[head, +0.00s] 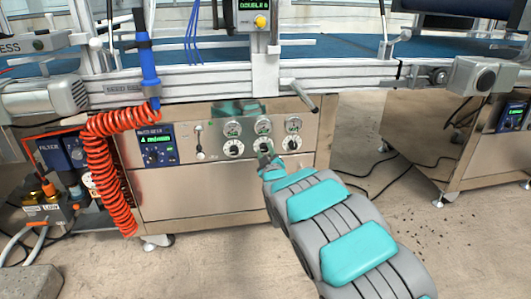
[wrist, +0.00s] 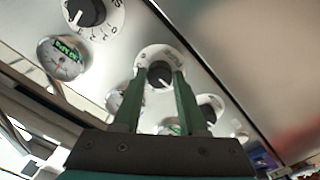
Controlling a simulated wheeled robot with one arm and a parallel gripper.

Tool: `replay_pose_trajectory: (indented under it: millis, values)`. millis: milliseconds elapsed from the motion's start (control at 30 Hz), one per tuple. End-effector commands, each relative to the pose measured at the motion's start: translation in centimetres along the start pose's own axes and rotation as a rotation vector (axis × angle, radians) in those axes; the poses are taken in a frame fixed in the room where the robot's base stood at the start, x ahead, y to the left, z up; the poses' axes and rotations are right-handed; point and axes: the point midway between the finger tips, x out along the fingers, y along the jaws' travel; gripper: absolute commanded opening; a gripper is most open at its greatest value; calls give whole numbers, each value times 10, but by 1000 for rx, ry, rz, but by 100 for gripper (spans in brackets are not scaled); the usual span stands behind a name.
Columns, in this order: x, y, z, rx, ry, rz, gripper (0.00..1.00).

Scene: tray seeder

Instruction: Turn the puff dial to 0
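Three white dials with black knobs sit in a row on the steel panel: the left dial (head: 233,148), the middle dial (head: 263,145) and the right dial (head: 291,142). In the wrist view, the green fingers of my gripper (wrist: 159,78) are apart, one on each side of a black knob (wrist: 159,75). I cannot tell whether they touch it. Another dial (wrist: 92,14) shows at the upper left of that view.
Round gauges (head: 232,129) sit above the dials. A small lever (head: 200,148) and a blue display unit (head: 157,145) are to their left. A metal handle (head: 304,96) juts out above the panel. A coiled red hose (head: 112,165) hangs at the left.

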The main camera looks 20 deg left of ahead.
Motion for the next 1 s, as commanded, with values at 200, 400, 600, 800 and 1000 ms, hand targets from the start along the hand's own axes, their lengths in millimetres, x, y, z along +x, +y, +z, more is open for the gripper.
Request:
replay_pose_trajectory:
  millis: [200, 400, 600, 800, 1000]
  values:
    - [0, 0, 0, 1, 0, 0, 67]
    - [0, 0, 0, 1, 0, 0, 69]
    - [-6, 0, 0, 0, -1, -1, 69]
    - [-29, 0, 0, -1, -1, -1, 69]
    - [-55, 0, -1, -1, 1, 0, 69]
